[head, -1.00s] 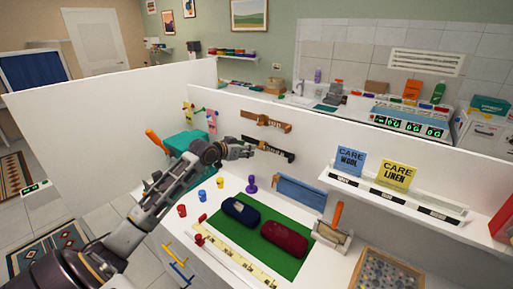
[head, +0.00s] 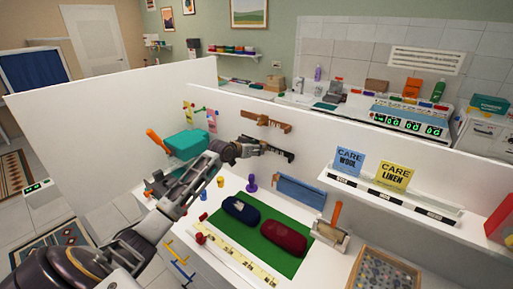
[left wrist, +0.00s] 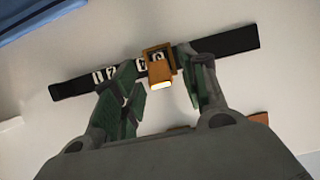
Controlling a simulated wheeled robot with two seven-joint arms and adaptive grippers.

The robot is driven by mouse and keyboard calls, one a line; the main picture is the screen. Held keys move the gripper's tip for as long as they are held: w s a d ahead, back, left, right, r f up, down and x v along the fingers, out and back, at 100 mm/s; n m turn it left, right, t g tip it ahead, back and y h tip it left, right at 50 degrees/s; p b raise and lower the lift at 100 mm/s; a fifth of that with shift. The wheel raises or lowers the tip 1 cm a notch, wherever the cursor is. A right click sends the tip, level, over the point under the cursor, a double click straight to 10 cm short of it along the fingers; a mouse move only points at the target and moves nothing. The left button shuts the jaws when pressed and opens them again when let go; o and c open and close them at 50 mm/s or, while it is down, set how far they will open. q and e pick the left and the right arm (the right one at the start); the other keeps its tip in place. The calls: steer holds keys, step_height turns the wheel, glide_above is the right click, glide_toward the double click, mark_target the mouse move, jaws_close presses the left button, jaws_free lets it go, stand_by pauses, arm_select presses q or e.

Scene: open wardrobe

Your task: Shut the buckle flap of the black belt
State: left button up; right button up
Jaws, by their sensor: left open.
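The black belt (head: 285,155) hangs level on the white panel in the head view. In the left wrist view the belt (left wrist: 232,42) runs slantwise across the picture, with small white marked tags on it. Its brass-orange buckle flap (left wrist: 161,74) stands out from the strap toward the camera, its lower end bright. My left gripper (head: 262,148) is at the belt. In the left wrist view its open fingers (left wrist: 158,62) lie on either side of the buckle, with nothing clearly held. Whether a finger touches the buckle or strap I cannot tell. My right gripper is in neither view.
A brown belt (head: 270,121) hangs just above the black one. Below are a purple peg (head: 251,183), a blue panel (head: 300,191) and a green mat (head: 267,255) with dark blue and red cases. A shelf with care cards (head: 396,176) is at right.

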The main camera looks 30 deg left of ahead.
arm_select(q)
steer(key=shift+w+f, duration=0.15)
steer(key=shift+w, duration=0.2)
jaws_close()
steer(key=shift+f, duration=0.1)
stand_by(0.4)
